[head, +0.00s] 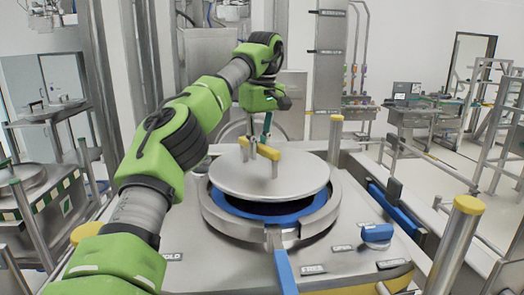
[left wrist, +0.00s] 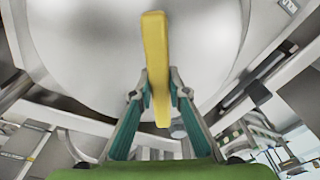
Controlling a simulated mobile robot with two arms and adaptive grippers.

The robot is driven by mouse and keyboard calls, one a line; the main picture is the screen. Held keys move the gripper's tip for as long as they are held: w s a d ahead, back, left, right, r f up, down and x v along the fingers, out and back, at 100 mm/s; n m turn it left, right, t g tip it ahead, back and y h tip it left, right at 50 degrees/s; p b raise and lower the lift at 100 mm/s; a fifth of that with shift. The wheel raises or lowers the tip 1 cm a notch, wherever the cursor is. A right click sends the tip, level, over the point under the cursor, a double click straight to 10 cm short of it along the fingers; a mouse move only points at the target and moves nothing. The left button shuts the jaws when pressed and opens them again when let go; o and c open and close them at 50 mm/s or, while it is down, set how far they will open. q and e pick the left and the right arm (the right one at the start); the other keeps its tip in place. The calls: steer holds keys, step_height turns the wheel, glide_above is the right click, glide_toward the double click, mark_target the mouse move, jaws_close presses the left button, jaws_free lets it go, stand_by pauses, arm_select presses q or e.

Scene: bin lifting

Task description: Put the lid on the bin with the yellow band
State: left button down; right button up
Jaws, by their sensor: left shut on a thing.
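The lid (head: 240,180) is a flat round grey plate with a yellow bar handle (head: 266,152). In the head view it is over a round opening with a blue inner rim (head: 262,214) and a wide metal collar (head: 325,218). A dark gap shows below the lid's front edge, so it looks raised there. My left gripper (head: 262,144) is shut on the handle from above. In the left wrist view the fingers (left wrist: 159,95) are on either side of the handle (left wrist: 155,60), with the lid (left wrist: 90,50) behind. The bin's body and any yellow band on it are hidden. My right gripper is not in view.
A blue lever (head: 284,270) sticks out at the collar's front. A blue knob (head: 377,233) sits on the metal deck to the right. Yellow-topped posts (head: 467,205) stand around the deck. A cart with a round top (head: 20,178) stands at the left.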

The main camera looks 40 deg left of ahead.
mark_target(258, 170)
arm_select(q)
steer(key=shift+w+a+f, duration=0.15)
steer(key=shift+a+f, duration=0.05)
steer(key=shift+f, duration=0.2)
steer(key=shift+s+d+f, duration=0.4)
steer(key=shift+d, duration=0.25)
steer(key=shift+w+a+f, duration=0.1)
steer(key=shift+a+f, duration=0.15)
steer(key=shift+f, duration=0.7)
steer(key=shift+s+d+f, duration=0.1)
steer(key=shift+s+f, duration=0.1)
steer(key=shift+f, duration=0.1)
steer(key=shift+w+f, duration=0.3)
steer(key=shift+f, duration=0.1)
steer(key=shift+s, duration=0.1)
steer(key=shift+f, duration=0.1)
